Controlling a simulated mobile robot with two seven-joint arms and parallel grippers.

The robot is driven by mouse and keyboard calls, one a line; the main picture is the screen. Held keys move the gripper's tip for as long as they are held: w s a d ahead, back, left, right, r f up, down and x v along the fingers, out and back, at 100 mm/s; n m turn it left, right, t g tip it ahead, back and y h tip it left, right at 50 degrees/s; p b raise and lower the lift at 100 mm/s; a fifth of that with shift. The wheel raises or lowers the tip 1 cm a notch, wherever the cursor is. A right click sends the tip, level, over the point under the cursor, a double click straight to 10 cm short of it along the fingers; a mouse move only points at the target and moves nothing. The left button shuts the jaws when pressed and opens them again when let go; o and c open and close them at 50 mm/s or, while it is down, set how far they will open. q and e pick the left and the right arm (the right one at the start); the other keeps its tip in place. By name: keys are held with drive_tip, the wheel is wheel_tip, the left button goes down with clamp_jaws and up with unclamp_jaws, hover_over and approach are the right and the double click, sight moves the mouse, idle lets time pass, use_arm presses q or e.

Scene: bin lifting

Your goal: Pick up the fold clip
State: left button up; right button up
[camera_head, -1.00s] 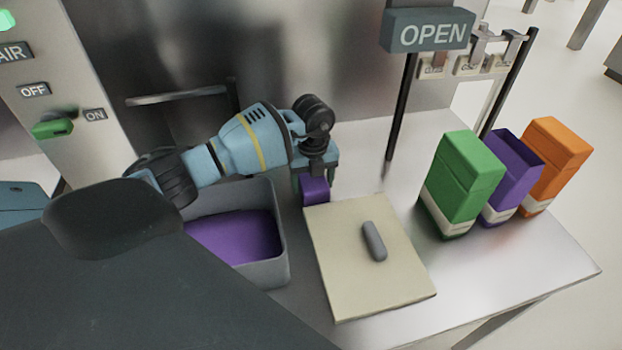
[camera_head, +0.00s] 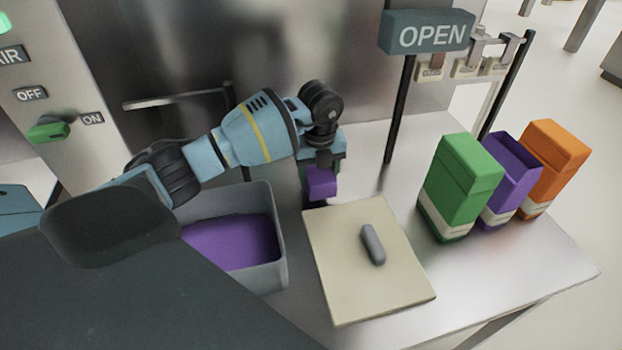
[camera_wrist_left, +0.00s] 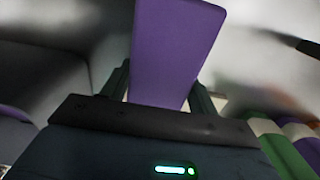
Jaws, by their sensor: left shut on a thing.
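A purple piece (camera_head: 321,184), which I take to be the fold clip, is between the fingers of my left gripper (camera_head: 320,172) in the head view. My left gripper is shut on it and points down, between the grey bin and the cream board. In the left wrist view the purple piece (camera_wrist_left: 176,52) is a long flat slab gripped between the two fingers (camera_wrist_left: 160,92). The piece appears held above the table. Its far side is hidden by the gripper. My right gripper is not in view.
A grey bin (camera_head: 270,199) with a purple inside stands left of the gripper. A cream board (camera_head: 345,275) with a grey handle (camera_head: 373,245) lies in front. Green (camera_head: 460,185), purple (camera_head: 508,178) and orange (camera_head: 553,165) boxes stand at right. An OPEN sign (camera_head: 428,35) stands behind.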

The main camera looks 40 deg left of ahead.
use_arm(q)
drive_tip(key=w+d, duration=0.1)
drive_tip(key=d, duration=0.3)
drive_tip(key=w+d+b, duration=0.1)
drive_tip(key=d, duration=0.3)
drive_tip(key=w+d+r+b, duration=0.1)
drive_tip(key=w+d, duration=0.1)
drive_tip(key=d, duration=0.2)
drive_tip(key=shift+w+d+r, duration=0.1)
drive_tip(key=shift+d+r, duration=0.05)
drive_tip(key=shift+d, duration=0.25)
drive_tip(key=shift+w+d+r, duration=0.1)
drive_tip(key=shift+d+r, duration=0.05)
drive_tip(key=shift+d, duration=0.25)
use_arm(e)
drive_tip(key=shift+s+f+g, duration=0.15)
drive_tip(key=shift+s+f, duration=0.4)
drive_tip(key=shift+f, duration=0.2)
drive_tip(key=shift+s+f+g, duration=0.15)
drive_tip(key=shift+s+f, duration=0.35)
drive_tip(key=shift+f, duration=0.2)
